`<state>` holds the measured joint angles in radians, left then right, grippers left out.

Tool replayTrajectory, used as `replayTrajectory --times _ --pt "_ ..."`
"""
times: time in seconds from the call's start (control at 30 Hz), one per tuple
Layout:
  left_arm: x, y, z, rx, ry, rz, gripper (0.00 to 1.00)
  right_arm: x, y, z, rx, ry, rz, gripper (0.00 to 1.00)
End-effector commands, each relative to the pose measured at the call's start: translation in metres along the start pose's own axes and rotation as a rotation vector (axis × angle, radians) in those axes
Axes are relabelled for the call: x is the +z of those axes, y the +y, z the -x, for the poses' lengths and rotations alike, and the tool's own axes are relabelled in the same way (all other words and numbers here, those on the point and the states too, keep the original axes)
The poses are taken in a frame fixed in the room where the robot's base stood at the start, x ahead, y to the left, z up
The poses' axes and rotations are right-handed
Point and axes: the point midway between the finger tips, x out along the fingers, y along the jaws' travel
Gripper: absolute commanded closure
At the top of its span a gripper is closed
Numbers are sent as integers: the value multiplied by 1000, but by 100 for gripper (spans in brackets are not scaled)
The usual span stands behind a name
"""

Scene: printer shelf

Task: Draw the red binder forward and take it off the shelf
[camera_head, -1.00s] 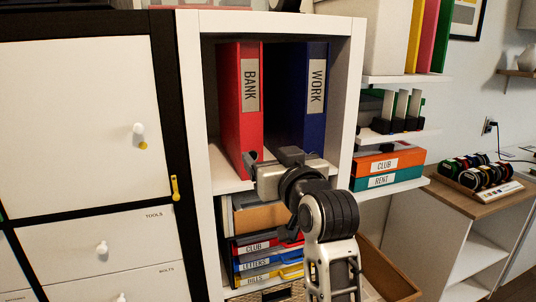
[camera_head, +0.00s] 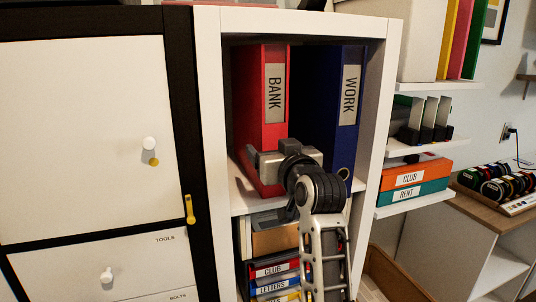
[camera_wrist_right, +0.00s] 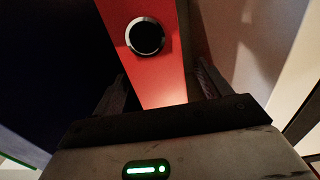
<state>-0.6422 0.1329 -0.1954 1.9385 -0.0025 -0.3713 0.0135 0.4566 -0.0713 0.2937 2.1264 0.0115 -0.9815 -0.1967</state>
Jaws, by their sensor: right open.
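The red binder (camera_head: 262,100), labelled BANK, stands upright in the upper compartment of the white shelf, left of the blue binder (camera_head: 341,100) labelled WORK. My right gripper (camera_head: 268,150) is in front of the lower part of the red spine and hides some of it. In the right wrist view, the red spine (camera_wrist_right: 157,72) with its round dark finger hole shows between the two open fingers (camera_wrist_right: 165,85), one on each side. I cannot tell whether either finger touches it. My left gripper is not in view.
The white shelf's left upright (camera_head: 209,150) stands close to the gripper's left, and the blue binder is close on its right. Below are a cardboard-coloured box (camera_head: 274,241) and stacked coloured cases (camera_head: 272,270). A white cabinet (camera_head: 85,140) is at left.

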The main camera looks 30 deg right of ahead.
Motion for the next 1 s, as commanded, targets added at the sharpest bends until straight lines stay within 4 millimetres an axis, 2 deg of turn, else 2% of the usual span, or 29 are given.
replayTrajectory --times 0.2,0.53,0.8,1.0 --pt "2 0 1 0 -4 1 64 0 8 -6 9 1 0 24" --pt "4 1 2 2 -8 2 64 0 8 -6 10 1 0 24" --pt "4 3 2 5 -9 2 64 0 8 -6 10 0 0 99" --pt "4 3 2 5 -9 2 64 0 7 -5 8 0 0 100"
